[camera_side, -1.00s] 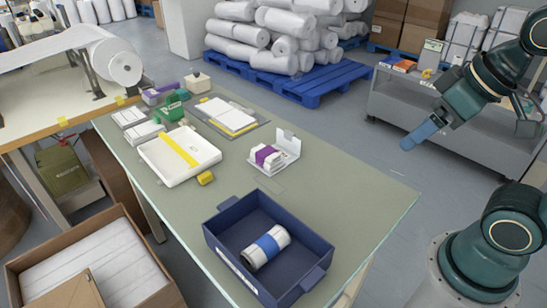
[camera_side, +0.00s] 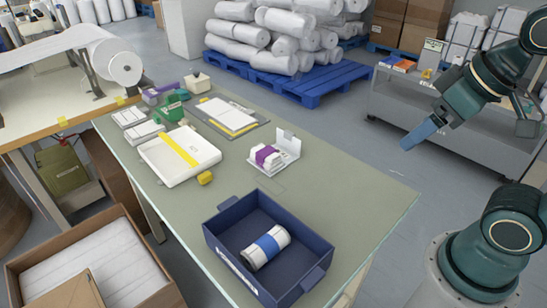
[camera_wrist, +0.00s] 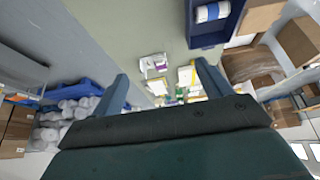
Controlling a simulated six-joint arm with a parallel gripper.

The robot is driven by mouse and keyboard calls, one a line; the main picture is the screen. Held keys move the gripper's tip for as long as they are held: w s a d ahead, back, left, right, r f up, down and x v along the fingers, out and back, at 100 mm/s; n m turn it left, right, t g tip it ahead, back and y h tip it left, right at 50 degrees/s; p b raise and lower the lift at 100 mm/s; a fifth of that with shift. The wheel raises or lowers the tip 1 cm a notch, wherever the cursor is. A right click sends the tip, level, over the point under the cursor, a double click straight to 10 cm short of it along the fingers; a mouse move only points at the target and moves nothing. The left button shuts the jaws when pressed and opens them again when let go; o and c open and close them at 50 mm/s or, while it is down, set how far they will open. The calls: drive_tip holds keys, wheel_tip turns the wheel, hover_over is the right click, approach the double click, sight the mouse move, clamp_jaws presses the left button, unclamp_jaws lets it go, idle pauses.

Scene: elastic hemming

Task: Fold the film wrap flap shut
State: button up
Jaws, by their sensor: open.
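A small white film wrap (camera_side: 285,149) lies open on the green table, around a bundle with a purple band (camera_side: 267,156). A flap (camera_side: 288,138) stands raised at its back right edge. The wrap also shows in the wrist view (camera_wrist: 154,65), small and far off. My gripper (camera_side: 407,143) is in the air to the right of the table, well apart from the wrap. In the wrist view its two blue fingers (camera_wrist: 160,78) are spread, with nothing between them.
A navy bin (camera_side: 222,228) holding a white roll with a blue band (camera_side: 268,246) stands at the table's front. A white tray with a yellow strip (camera_side: 160,168) lies left of the wrap. The table's right part (camera_side: 350,190) is bare. A grey cart (camera_side: 440,110) stands behind my gripper.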

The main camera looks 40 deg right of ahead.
drive_tip(key=shift+c, duration=0.5)
